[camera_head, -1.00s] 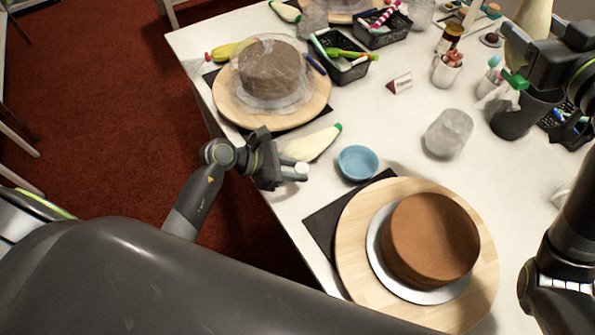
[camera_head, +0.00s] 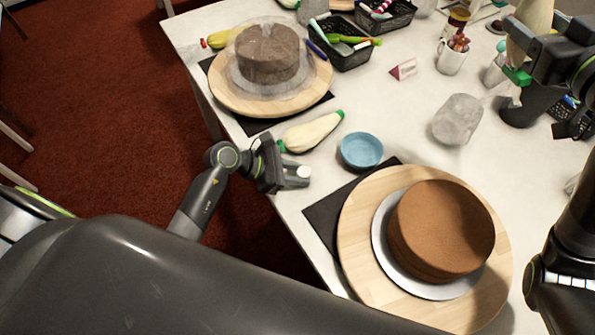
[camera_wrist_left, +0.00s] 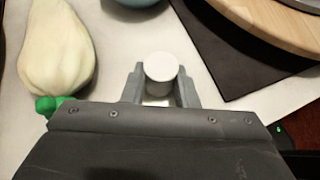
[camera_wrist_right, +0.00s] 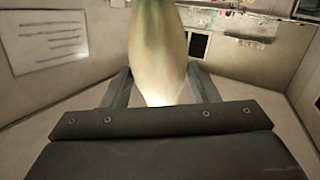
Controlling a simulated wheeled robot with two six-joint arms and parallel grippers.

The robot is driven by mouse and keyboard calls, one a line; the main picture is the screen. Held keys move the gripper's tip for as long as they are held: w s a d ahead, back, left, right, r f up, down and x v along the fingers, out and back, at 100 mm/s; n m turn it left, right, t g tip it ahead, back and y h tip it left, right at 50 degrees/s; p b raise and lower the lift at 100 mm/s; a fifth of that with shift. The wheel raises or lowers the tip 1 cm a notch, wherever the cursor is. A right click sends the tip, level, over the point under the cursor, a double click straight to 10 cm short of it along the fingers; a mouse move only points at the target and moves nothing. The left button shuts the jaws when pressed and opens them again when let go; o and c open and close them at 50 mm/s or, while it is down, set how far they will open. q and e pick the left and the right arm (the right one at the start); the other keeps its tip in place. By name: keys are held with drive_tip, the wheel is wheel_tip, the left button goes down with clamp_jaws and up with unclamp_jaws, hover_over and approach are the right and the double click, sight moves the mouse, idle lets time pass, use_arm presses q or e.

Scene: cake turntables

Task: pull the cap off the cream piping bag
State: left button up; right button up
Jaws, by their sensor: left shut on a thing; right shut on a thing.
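A cream-coloured piping bag (camera_head: 533,27) is held up by my right gripper (camera_head: 528,52), which is shut on it. A green part (camera_head: 516,76) shows just below that gripper. In the right wrist view the pale bag (camera_wrist_right: 160,50) stands between the fingers, its lower end hidden. My left gripper (camera_head: 290,176) is shut on a small white cylinder (camera_wrist_left: 161,67) that looks like a cap, over the table's near edge and far from the held bag. A second piping bag (camera_head: 312,132) with green ends lies on the table beside my left gripper.
A blue bowl (camera_head: 361,150) and a brown cake (camera_head: 440,228) on a wooden turntable (camera_head: 357,255) are right of my left gripper. A wrapped cake (camera_head: 267,52) stands behind. A dark bin (camera_head: 522,110) is beneath the right gripper. A clear jar (camera_head: 457,119) stands mid-table.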

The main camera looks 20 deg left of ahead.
idle(0.3)
use_arm(q)
drive_tip(key=o, duration=1.1)
drive_tip(key=shift+r, duration=0.1)
use_arm(e)
drive_tip(key=shift+r, duration=0.1)
use_arm(q)
drive_tip(key=shift+r+p, duration=2.4)
drive_tip(key=shift+r, duration=0.6)
use_arm(e)
drive_tip(key=shift+r, duration=2.35)
drive_tip(key=shift+s, duration=0.1)
use_arm(q)
drive_tip(key=shift+f, duration=0.1)
use_arm(e)
drive_tip(key=shift+f, duration=0.1)
drive_tip(key=shift+c, duration=0.4)
